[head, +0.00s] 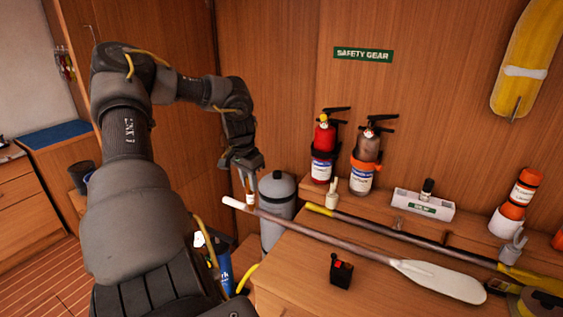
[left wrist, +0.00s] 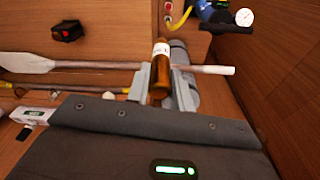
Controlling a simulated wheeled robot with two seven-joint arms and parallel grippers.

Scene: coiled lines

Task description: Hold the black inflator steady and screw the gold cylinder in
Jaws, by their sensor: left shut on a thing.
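The gold cylinder (left wrist: 159,75) is between the two fingers of my left gripper (left wrist: 160,84), which is shut on it; a pale band shows near its far end. In the head view my left gripper (head: 247,172) points downward, with part of the cylinder (head: 250,198) showing below the fingers, by the white paddle grip. The black inflator (head: 341,273), a small black block with a red part on top, sits on the wooden bench, right of and apart from the cylinder. It also shows in the left wrist view (left wrist: 67,32). My right gripper is not in view.
A long paddle (head: 330,237) lies across the bench, and a yellow-ended pole (head: 400,232) lies behind it. A grey tank (head: 277,200) stands beside my left gripper. Fire extinguishers (head: 323,150) (head: 366,158) stand at the back. Bare bench surrounds the inflator.

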